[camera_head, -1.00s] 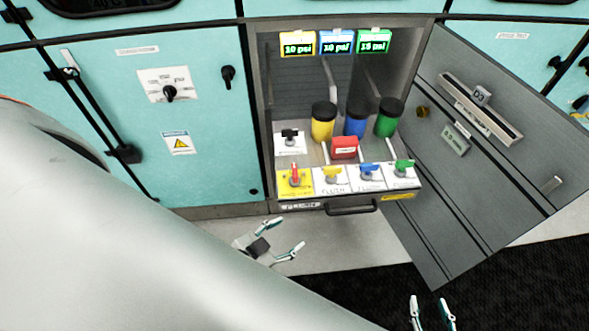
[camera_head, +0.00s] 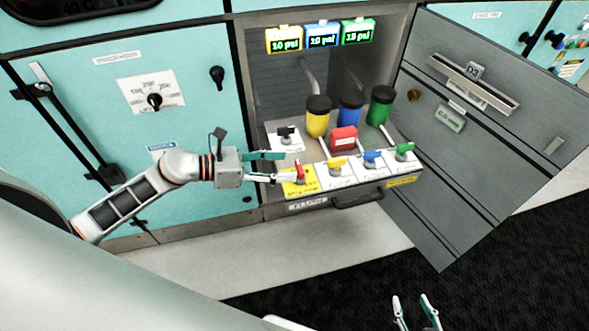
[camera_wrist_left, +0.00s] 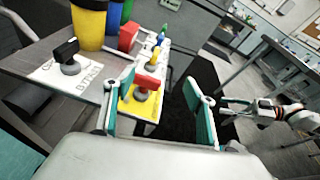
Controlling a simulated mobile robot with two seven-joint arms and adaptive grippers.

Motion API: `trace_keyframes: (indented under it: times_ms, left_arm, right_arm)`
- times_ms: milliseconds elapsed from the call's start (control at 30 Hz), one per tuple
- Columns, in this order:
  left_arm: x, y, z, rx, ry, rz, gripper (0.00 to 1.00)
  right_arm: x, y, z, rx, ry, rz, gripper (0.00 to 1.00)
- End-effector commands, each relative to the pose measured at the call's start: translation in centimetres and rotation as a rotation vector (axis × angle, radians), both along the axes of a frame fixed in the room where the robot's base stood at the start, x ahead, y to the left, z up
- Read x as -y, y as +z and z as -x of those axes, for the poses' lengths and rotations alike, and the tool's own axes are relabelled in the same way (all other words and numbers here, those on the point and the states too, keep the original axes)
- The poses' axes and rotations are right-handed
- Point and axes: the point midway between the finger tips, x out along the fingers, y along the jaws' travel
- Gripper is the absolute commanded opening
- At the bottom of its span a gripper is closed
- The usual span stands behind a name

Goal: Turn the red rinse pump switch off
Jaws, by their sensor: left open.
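The red switch (camera_head: 299,172) sits on a yellow plate (camera_head: 300,187) at the left front of the pulled-out drawer. Its red lever also shows in the left wrist view (camera_wrist_left: 147,83), on a grey round base. My left gripper (camera_head: 279,167) is open just left of the switch, its fingers pointing right towards it. In the left wrist view the red lever appears between the two spread fingers, nearer the left one; I cannot tell whether they touch it. My right gripper (camera_head: 415,301) is open and empty at the bottom of the head view, above the dark floor.
Yellow (camera_head: 337,163), blue (camera_head: 372,158) and green (camera_head: 404,150) switches line up to the right. A black switch (camera_head: 286,133) and a red block (camera_head: 343,139) sit behind. Three black-lidded bottles stand farther back. An open grey door (camera_head: 470,150) flanks the drawer's right.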

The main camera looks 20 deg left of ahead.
Motion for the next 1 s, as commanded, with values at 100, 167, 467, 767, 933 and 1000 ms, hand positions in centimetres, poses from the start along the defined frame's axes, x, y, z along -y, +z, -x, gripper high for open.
trace_keyframes:
  times_ms: [100,167,467,767,933,1000]
  left_arm:
    - [-1.4,-0.9,-0.5,0.069,-0.063,-0.143,0.56]
    - [-1.6,-1.2,-0.6,0.085,-0.079,-0.178,0.56]
    - [0.8,-2.3,-2.4,0.094,-0.087,-0.191,0.56]
    - [3.7,-3.9,-4.3,0.093,-0.086,-0.192,0.56]
    - [4.2,-4.2,-4.6,0.092,-0.086,-0.192,0.56]
    - [4.2,-4.2,-4.6,0.092,-0.086,-0.192,0.56]
  right_arm:
    - [-0.1,-0.4,0.1,-0.004,0.001,-0.001,0.4]
    - [-0.1,-0.4,0.2,-0.004,0.002,-0.001,0.4]
    - [-0.2,0.0,0.1,-0.001,0.001,-0.004,0.4]
    - [-0.3,0.0,0.1,-0.003,0.0,-0.007,0.4]
    - [-0.3,-0.1,0.2,-0.005,0.0,-0.006,0.4]
    - [-0.3,-0.1,0.2,-0.005,0.0,-0.006,0.4]
